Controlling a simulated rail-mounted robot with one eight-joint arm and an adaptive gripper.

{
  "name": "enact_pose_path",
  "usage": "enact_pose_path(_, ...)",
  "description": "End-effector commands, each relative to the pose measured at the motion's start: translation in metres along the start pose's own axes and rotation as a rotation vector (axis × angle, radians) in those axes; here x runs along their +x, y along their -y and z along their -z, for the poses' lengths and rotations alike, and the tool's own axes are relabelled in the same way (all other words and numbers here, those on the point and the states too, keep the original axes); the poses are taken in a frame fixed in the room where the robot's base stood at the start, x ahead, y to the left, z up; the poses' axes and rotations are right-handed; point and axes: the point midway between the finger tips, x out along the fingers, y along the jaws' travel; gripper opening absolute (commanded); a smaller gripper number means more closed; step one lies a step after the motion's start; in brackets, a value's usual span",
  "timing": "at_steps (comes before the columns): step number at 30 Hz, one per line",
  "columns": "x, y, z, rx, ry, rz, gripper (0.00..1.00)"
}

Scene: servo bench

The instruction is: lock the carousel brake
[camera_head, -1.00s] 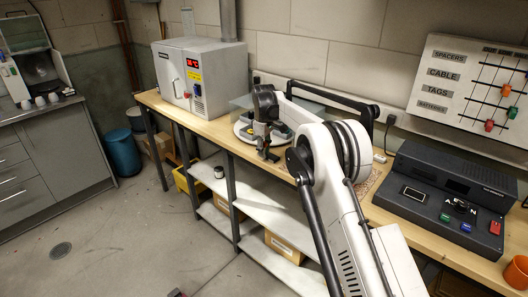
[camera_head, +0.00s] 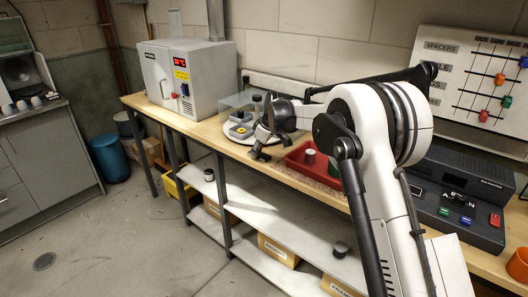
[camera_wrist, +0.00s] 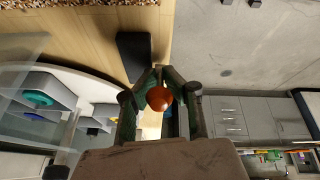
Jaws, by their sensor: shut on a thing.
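The carousel is a low white disc (camera_head: 231,136) on the bench, carrying grey blocks with coloured tops under a clear cover. Its pale rim (camera_wrist: 100,84) and blocks show at the left of the wrist view. My gripper (camera_head: 259,152) is at the carousel's front right edge, near the bench front. In the wrist view my gripper (camera_wrist: 161,76) has its fingers drawn in around an orange-red ball knob (camera_wrist: 159,98), which looks like the brake's handle. The knob's stem and the brake's locked or unlocked position are hidden.
A dark wedge-shaped block (camera_wrist: 133,54) lies near the fingertips. A red tray (camera_head: 312,164) with a pale cylinder stands right of my gripper. A grey oven (camera_head: 184,72) stands left of the carousel, and a dark console (camera_head: 466,200) on the right.

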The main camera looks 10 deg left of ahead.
Motion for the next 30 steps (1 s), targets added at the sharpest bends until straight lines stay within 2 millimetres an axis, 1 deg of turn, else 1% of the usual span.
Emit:
enact_pose_path(4, 0.003, 0.001, -0.003, 0.0, 0.006, 0.003, 0.0)
enact_pose_path(5, 0.003, 0.001, -0.003, 0.0, 0.006, 0.003, 0.09)
enact_pose_path(6, 0.003, 0.001, -0.003, 0.0, 0.006, 0.003, 0.14)
enact_pose_path(9, 0.002, 0.001, -0.003, 0.0, 0.005, 0.003, 0.26)
enact_pose_path(17, 0.001, 0.0, -0.002, 0.0, 0.004, 0.002, 0.26)
enact_pose_path(20, -0.003, 0.0, -0.002, 0.0, 0.004, 0.001, 0.26)
enact_pose_path(23, -0.013, 0.0, -0.001, 0.001, 0.004, 0.001, 0.26)
enact_pose_path(26, -0.029, 0.0, -0.002, 0.001, 0.004, 0.001, 0.26)
enact_pose_path(30, -0.058, 0.0, -0.002, 0.001, 0.004, 0.001, 0.26)
